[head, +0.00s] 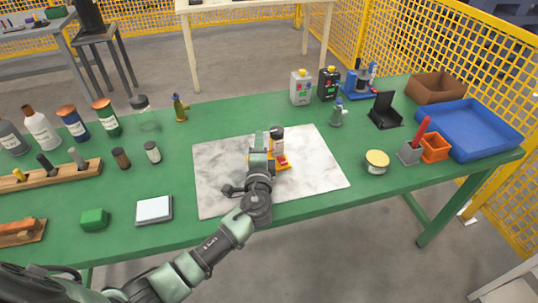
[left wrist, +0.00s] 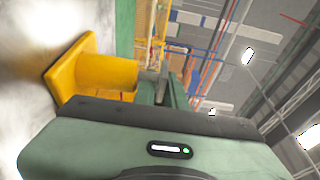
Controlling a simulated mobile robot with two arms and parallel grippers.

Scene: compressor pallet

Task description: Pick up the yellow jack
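The yellow jack (head: 282,162) stands on the white marbled mat (head: 322,177), just right of my left gripper. Only part of it shows in the head view, with orange-red at its lower edge. In the left wrist view the jack (left wrist: 92,73) shows as a yellow flat base and a round post, close beside the gripper body. My left gripper (head: 260,140) is low over the mat next to the jack. The gripper body hides much of the contact area, so I cannot tell whether its fingers are apart or closed on the jack. My right gripper is out of view.
The green table (head: 330,205) holds several bottles at the left and a blue tray (head: 468,130) at the right. A white-grey pad (head: 154,210) and a green block (head: 94,219) lie front left. A yellow-lidded tin (head: 376,162) stands right of the mat.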

